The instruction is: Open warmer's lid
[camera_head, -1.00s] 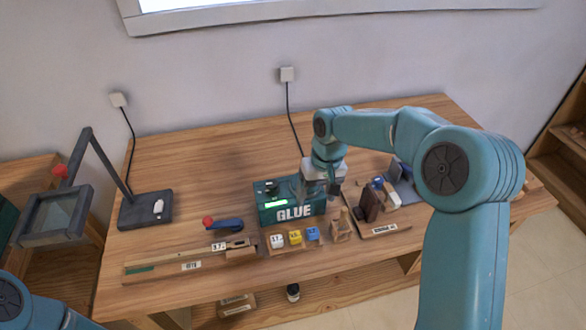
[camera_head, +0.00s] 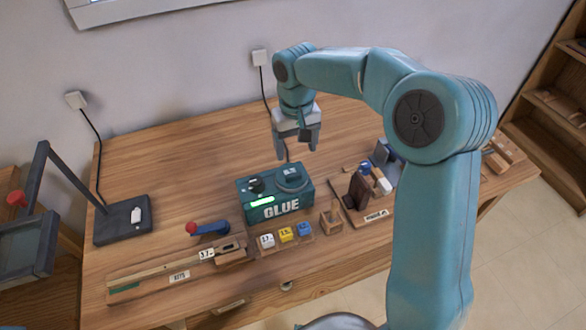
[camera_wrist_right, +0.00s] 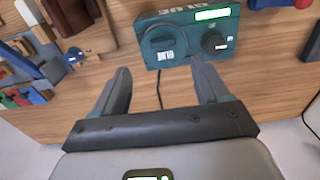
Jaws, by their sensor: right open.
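The warmer (camera_head: 274,211) is a teal box marked GLUE with a lit green display, standing mid-table. Its round dark lid (camera_head: 291,174) sits flat on the top at the right, appearing closed, and a black knob (camera_head: 256,185) is at the left. The right wrist view shows the lid (camera_wrist_right: 165,42) and the knob (camera_wrist_right: 214,42) from behind. My right gripper (camera_head: 297,152) is open and empty, pointing down above and behind the warmer, apart from it. Its fingers (camera_wrist_right: 160,68) also show in the right wrist view. My left gripper is out of view.
A blue tool with a red knob (camera_head: 208,228) lies to the left. Dark brown and blue pieces (camera_head: 357,190) stand to the right. A cord runs behind the warmer. The table's back left is clear.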

